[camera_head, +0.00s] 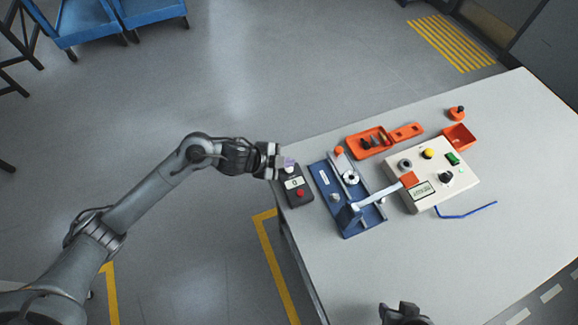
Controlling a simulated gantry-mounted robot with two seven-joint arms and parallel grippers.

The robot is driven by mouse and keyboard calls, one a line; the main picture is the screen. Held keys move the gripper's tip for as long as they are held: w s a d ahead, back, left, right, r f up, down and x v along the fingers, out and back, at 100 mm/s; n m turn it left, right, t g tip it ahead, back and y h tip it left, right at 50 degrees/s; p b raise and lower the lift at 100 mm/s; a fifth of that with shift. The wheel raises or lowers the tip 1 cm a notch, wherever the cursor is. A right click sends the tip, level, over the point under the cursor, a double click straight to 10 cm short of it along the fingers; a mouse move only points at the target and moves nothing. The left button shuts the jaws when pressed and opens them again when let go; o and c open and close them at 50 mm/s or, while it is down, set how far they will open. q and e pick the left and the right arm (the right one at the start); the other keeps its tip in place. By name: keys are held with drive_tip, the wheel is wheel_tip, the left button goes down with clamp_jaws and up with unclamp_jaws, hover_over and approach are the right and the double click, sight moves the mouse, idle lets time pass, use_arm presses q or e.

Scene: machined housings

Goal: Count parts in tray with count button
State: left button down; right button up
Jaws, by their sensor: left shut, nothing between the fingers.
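A small dark counter box (292,198) sits at the table's left edge, with a display that seems to read 0 and a red button (300,193). A pale knob or button (290,169) shows at its far end. My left gripper (282,162) is shut and empty, right at that far end; I cannot tell if it touches. An orange tray (355,147) with several small dark and coloured parts lies further right. My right gripper (404,314) shows only partly at the bottom edge, and its fingers cannot be made out.
A blue fixture (325,181) with a lever stands right of the counter. A beige control box (411,170) with knobs and buttons, an orange bin (459,137), an orange-based piece (456,114) and a blue hooked rod (468,215) lie beyond. The near table (440,270) is clear.

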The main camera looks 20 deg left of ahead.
sight(286, 169)
use_arm(q)
drive_tip(key=shift+f, duration=0.45)
use_arm(e)
drive_tip(key=shift+d+f, duration=0.1)
drive_tip(key=shift+d, duration=0.05)
use_arm(q)
drive_tip(key=shift+f+b, duration=0.35)
drive_tip(key=shift+f, duration=0.15)
use_arm(e)
drive_tip(key=shift+f, duration=0.25)
idle(0.4)
use_arm(q)
drive_tip(key=shift+r, duration=0.1)
use_arm(e)
drive_tip(key=shift+r, duration=0.1)
use_arm(q)
drive_tip(key=shift+r+p, duration=0.35)
drive_tip(key=shift+p, duration=0.15)
use_arm(e)
drive_tip(key=shift+r, duration=0.4)
use_arm(q)
drive_tip(key=shift+r+p, duration=0.5)
drive_tip(key=shift+p, duration=0.1)
use_arm(e)
drive_tip(key=shift+r, duration=0.6)
